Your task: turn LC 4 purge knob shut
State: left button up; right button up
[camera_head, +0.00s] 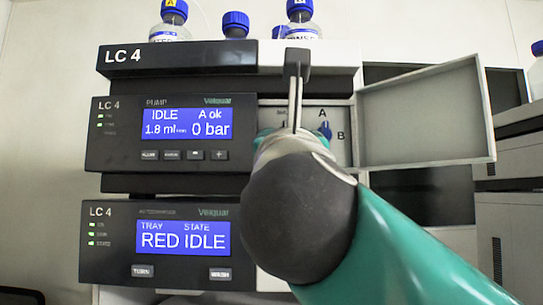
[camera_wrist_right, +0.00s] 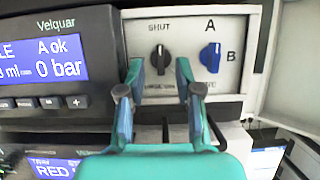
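The LC 4 purge knob (camera_wrist_right: 160,59) is a small black knob on the pale panel behind the open door. The word SHUT is printed above it, and a smaller label below is blurred. Its grip looks roughly upright; I cannot tell exactly which mark it points to. My right gripper (camera_wrist_right: 160,72) is open, with its two teal fingers apart to the left and right of the knob in the wrist view. I cannot tell how far the tips are from the panel. In the head view my right arm mostly hides the knob. My left gripper is not in view.
A blue valve knob (camera_wrist_right: 210,57) marked A and B sits right of the purge knob. The panel door (camera_head: 425,112) stands open to the right. The pump display (camera_head: 187,123) reads IDLE, A ok and 0 bar. Blue-capped bottles (camera_head: 236,25) stand on top.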

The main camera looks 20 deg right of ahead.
jog(key=v, duration=1)
jog(key=shift+s, duration=0.1)
